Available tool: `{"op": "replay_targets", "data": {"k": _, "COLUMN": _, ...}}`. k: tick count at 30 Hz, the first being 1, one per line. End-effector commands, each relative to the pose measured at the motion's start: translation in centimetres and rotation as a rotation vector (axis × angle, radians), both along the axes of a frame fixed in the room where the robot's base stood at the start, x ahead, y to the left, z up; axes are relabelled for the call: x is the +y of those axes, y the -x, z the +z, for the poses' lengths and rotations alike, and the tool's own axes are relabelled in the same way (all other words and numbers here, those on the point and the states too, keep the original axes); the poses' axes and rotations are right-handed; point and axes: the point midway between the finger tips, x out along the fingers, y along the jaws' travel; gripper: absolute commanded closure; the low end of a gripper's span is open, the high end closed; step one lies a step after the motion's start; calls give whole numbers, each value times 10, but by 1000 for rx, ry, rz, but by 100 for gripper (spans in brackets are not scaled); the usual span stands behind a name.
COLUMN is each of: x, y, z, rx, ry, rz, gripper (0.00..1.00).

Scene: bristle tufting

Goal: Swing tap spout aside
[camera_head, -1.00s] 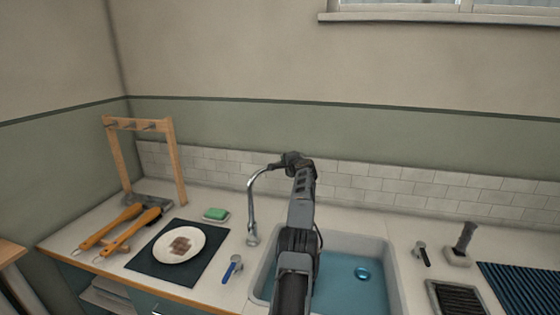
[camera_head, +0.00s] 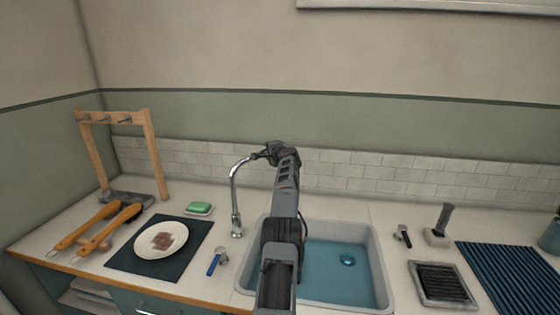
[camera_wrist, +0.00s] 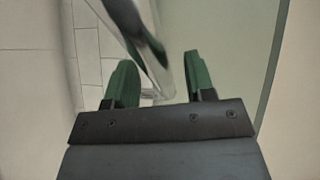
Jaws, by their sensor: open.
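The chrome tap (camera_head: 235,200) stands upright at the left rim of the sink, with its curved spout (camera_head: 246,160) arching up and to the right towards my arm. My gripper (camera_head: 262,153) is at the outer end of the spout, above the sink. In the wrist view the shiny spout (camera_wrist: 150,45) passes between the two green fingers of my gripper (camera_wrist: 158,82). The fingers are apart, with space beside the metal. I cannot tell whether either finger touches it. My arm hides part of the sink.
A green sponge (camera_head: 199,208) on a dish and a blue-handled tool (camera_head: 217,262) lie left of the tap. A plate (camera_head: 178,231) sits on a dark mat (camera_head: 190,262). The tiled wall (camera_head: 350,170) is close behind.

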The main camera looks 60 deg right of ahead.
Motion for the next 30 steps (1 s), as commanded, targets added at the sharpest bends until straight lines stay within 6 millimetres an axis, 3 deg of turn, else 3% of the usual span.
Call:
{"op": "replay_targets", "data": {"k": 1, "x": 2, "y": 3, "z": -7, "rx": -1, "ry": 3, "rz": 0, "gripper": 51}}
{"op": "replay_targets", "data": {"k": 8, "x": 12, "y": 18, "z": -6, "rx": 0, "ry": 4, "rz": -1, "gripper": 51}}
{"op": "replay_targets", "data": {"k": 21, "x": 49, "y": 78, "z": 13, "rx": 0, "ry": 0, "rz": -2, "gripper": 51}}
{"op": "replay_targets", "data": {"k": 30, "x": 65, "y": 104, "z": 20, "rx": 0, "ry": -1, "rz": -1, "gripper": 51}}
